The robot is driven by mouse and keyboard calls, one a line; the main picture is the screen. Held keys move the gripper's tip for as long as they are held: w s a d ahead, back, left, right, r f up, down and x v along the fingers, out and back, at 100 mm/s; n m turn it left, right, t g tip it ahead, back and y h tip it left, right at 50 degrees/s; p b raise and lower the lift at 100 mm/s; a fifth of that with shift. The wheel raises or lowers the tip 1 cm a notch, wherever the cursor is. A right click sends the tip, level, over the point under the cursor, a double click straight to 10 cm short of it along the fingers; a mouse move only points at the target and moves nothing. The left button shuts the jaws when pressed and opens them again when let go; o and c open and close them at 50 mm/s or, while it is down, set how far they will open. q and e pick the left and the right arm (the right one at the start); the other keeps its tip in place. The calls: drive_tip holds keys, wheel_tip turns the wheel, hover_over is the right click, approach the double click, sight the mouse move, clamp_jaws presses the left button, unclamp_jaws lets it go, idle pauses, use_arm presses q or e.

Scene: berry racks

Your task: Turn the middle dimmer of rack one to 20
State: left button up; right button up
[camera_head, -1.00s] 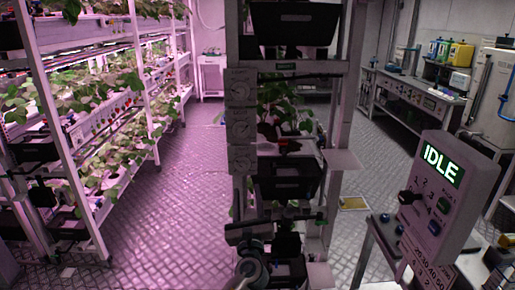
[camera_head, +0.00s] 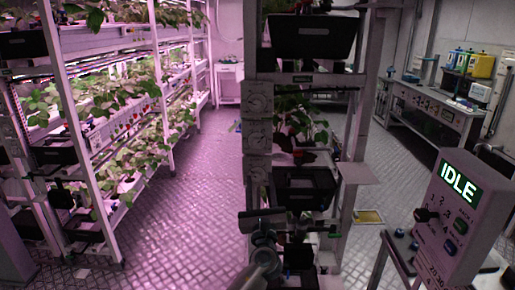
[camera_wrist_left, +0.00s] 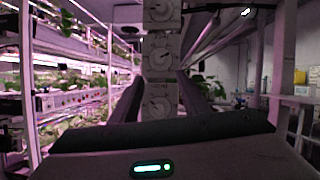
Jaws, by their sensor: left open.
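Three square grey dimmers are stacked on the near post of the centre rack (camera_head: 305,79): the top one (camera_head: 259,98), the middle one (camera_head: 257,137) and the lowest one (camera_head: 257,170). My left gripper (camera_head: 262,216) is below them in the head view. In the left wrist view its two dark fingers (camera_wrist_left: 162,92) are apart and empty. The lowest dimmer (camera_wrist_left: 160,104) shows between them, the middle dimmer (camera_wrist_left: 160,56) above, and the top one (camera_wrist_left: 161,11) at the picture's upper edge. The dial figures are too small to read. My right gripper is out of view.
A grey control box (camera_head: 455,215) reading IDLE stands at the right. Plant shelves (camera_head: 110,110) line the left side. A small shelf plate (camera_head: 357,174) juts from the centre rack's right side. The aisle floor (camera_head: 200,190) left of the rack is clear.

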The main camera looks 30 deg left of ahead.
sight(257, 145)
use_arm(q)
drive_tip(key=p+x, duration=0.3)
drive_tip(key=x, duration=1.1)
drive_tip(key=shift+r+p, duration=0.1)
drive_tip(key=shift+p, duration=0.3)
clamp_jaws()
drive_tip(key=c, duration=1.1)
unclamp_jaws()
